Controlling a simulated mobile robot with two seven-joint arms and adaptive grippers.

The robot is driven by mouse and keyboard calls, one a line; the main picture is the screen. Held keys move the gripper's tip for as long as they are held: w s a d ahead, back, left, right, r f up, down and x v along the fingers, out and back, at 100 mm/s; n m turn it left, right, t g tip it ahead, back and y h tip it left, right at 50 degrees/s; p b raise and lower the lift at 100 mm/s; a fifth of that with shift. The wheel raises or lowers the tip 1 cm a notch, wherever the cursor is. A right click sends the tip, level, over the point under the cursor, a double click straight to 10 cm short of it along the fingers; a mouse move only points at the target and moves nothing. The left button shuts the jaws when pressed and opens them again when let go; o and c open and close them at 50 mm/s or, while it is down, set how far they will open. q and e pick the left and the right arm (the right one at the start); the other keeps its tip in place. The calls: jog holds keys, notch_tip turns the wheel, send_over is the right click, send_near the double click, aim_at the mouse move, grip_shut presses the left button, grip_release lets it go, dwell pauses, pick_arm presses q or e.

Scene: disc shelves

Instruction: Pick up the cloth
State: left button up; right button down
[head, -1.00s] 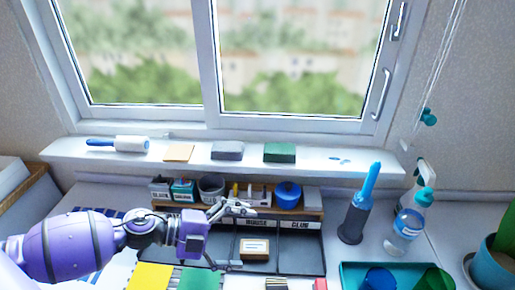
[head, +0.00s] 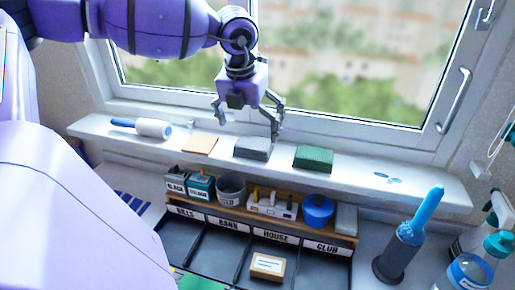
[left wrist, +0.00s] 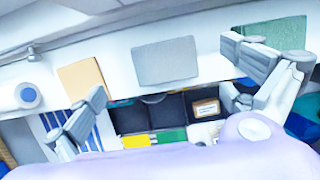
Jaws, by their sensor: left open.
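A grey folded piece (head: 252,149), which looks like the cloth, lies flat on the white window sill. It also shows in the left wrist view (left wrist: 165,62), near the top centre. My left gripper (head: 248,130) is open and empty, pointing down above the grey piece. In the left wrist view its two fingers are spread wide, one on each side of the grey piece and apart from it. My right gripper is in neither view.
On the sill, a tan square (head: 200,144) lies left of the grey piece and a green block (head: 314,158) right of it. A lint roller (head: 150,128) lies further left. The window (head: 330,60) stands close behind. Below is a desk organizer (head: 275,206) with labelled trays.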

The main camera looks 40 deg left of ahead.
aim_at(253, 143)
pick_arm(q)
jog(key=x, duration=0.5)
jog(key=shift+d+f, duration=0.3)
jog(key=c, duration=1.2)
